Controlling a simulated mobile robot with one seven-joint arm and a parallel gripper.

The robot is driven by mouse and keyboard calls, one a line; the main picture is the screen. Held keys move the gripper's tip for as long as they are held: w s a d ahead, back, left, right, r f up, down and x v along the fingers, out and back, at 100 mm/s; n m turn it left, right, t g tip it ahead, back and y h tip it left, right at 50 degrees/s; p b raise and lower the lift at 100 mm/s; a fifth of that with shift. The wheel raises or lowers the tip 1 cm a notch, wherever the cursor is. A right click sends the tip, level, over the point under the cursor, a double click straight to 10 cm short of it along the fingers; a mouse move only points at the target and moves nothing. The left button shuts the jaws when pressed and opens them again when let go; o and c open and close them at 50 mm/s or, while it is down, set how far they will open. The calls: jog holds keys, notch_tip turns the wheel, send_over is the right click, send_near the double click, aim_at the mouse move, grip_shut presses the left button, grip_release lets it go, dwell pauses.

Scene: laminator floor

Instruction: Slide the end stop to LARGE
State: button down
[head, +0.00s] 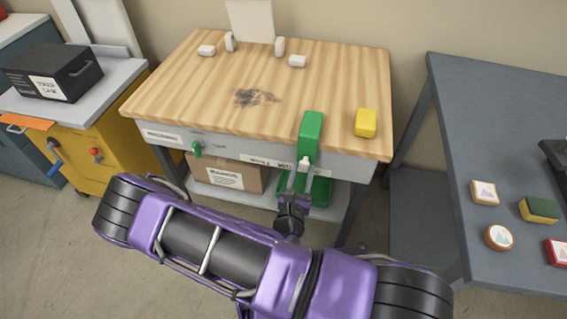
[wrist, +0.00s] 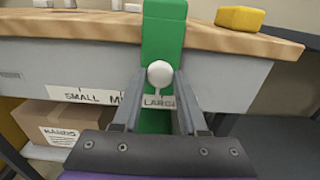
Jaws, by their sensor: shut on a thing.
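The end stop (head: 312,130) is a green block at the right part of the wooden workbench's front edge. Its round white knob (wrist: 160,73) faces me. My gripper (head: 303,167) is shut on the knob; in the wrist view its fingers (wrist: 160,82) lie on either side of it. The LARGE label (wrist: 159,101) shows between the fingers just below the knob, partly covered by them. The SMALL label (wrist: 86,95) is to the left, and a label starting with M is partly hidden beside the left finger.
The wooden workbench (head: 180,90) has white blocks at the back, a dark smudge and a yellow block (head: 366,122) right of the stop. A green clamp handle (head: 197,149) is at the front left. A cardboard box (head: 230,175) sits below. A grey table (head: 430,170) stands right.

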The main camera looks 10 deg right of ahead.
jog(key=shift+s+d+f, duration=0.25)
jog(key=shift+s+d, duration=0.1)
jog(key=shift+d, duration=0.35)
jog(key=shift+c, duration=2.2)
grip_release()
jog(key=shift+d+r, duration=0.1)
jog(key=shift+r, duration=0.1)
